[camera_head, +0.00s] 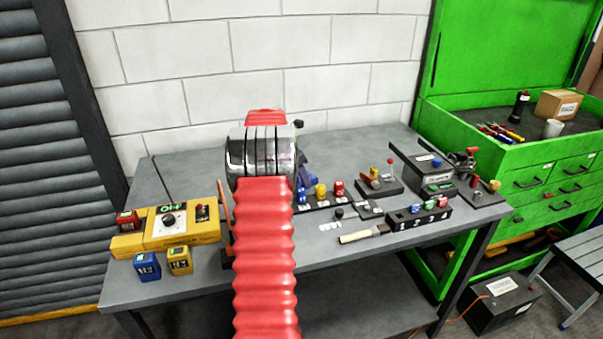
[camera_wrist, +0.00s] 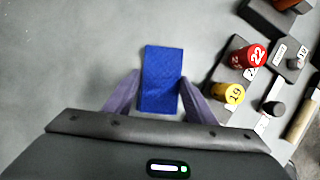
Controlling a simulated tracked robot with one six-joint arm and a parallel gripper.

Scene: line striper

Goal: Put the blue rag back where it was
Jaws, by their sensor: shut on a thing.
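The blue rag (camera_wrist: 161,68) is a flat, dark blue rectangle in the wrist view. My gripper (camera_wrist: 160,90) has its two purple fingers shut on the rag's left and right sides. The rag's far end sticks out beyond the fingertips, over grey tabletop. I cannot tell whether it touches the table or hangs above it. In the head view my red arm hides most of the gripper; only a bit of purple finger (camera_head: 309,172) shows to its right. A small blue patch beside the arm there may be the rag or a piece on the rack.
A rack with a yellow piece marked 19 (camera_wrist: 233,93) and a red piece marked 22 (camera_wrist: 250,57) stands close right of my gripper. A yellow control box (camera_head: 185,224) stands left on the grey workbench (camera_head: 205,178). A brush (camera_head: 362,234) lies near the front.

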